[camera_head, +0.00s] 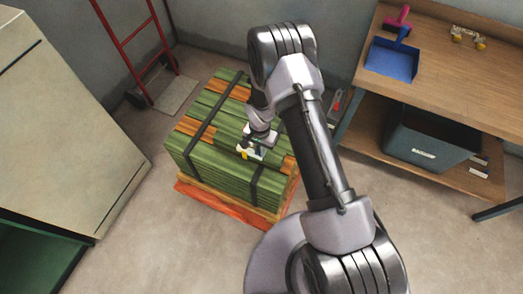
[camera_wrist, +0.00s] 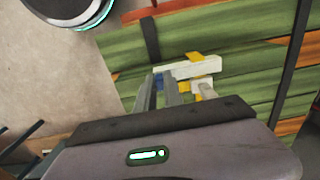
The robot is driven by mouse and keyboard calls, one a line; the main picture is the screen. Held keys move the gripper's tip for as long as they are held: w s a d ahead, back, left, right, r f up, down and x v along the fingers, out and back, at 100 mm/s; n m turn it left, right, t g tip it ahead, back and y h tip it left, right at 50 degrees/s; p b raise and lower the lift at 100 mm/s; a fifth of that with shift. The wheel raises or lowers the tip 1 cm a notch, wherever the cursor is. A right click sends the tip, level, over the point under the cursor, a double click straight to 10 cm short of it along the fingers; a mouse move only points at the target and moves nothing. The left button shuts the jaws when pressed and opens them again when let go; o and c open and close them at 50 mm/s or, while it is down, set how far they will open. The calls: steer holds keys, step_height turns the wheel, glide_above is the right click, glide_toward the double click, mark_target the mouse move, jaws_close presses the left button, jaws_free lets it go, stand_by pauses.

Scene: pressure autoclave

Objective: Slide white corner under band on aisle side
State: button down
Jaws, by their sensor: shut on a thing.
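A strapped stack of green and orange boards (camera_head: 215,150) sits low on the floor, with two black bands over it. My gripper (camera_head: 262,141) is over the top of the stack, near the right-hand band (camera_head: 256,182). It is shut on a white corner (camera_head: 252,155) with yellow parts. In the wrist view the white corner (camera_wrist: 195,68) lies across the ends of my fingers (camera_wrist: 160,92), close to the end of one band (camera_wrist: 150,40). Whether it touches or passes under that band I cannot tell. The other band (camera_wrist: 290,70) is apart from it, to the right.
A workbench (camera_head: 450,75) at the right holds a blue dustpan (camera_head: 392,60) and small white-and-yellow pieces (camera_head: 467,35). A dark bin (camera_head: 430,138) is on its lower shelf. A red hand truck (camera_head: 140,50) stands behind the stack. A large pale cabinet (camera_head: 60,120) is at left.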

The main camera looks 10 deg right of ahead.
steer(key=c, duration=1.4)
jaws_free()
step_height(320, 180, up, 18)
steer(key=p, duration=0.5)
steer(key=shift+f+p, duration=0.15)
steer(key=shift+p, duration=0.25)
